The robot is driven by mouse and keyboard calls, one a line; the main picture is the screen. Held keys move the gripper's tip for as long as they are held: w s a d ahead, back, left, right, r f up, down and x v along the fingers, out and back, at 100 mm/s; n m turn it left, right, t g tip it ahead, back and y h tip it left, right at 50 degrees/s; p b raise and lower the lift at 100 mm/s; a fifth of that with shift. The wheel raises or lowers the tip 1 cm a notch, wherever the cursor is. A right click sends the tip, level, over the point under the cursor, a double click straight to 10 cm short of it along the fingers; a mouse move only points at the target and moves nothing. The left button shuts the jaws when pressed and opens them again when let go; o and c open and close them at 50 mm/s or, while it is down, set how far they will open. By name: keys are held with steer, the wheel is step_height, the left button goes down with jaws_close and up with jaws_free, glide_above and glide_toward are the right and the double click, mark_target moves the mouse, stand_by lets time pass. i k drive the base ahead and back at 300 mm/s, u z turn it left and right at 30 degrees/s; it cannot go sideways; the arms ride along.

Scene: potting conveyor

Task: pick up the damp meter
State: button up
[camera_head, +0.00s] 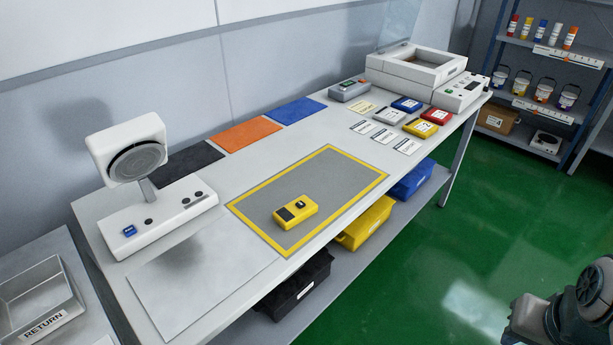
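A small yellow handheld device with dark parts on its top, which looks like the damp meter (296,211), lies flat on the white workbench. It rests on a grey mat (335,185) with a yellow border, towards the mat's near left part. Nothing touches or covers it. A dark part of my arm shows at the lower right corner, over the green floor and well apart from the bench. My gripper's fingers cannot be made out in this view.
A white device with a round head (136,160) stands left of the mat. Black, orange (236,134) and blue mats lie along the wall. Cards, coloured boxes and a white machine (415,72) fill the far end. Bins sit below the bench. Green floor (450,250) is clear on the right.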

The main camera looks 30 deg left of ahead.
mark_target(290, 215)
steer(key=u, duration=0.8)
steer(key=i, duration=0.8)
steer(key=u, duration=1.15)
steer(key=i, duration=0.2)
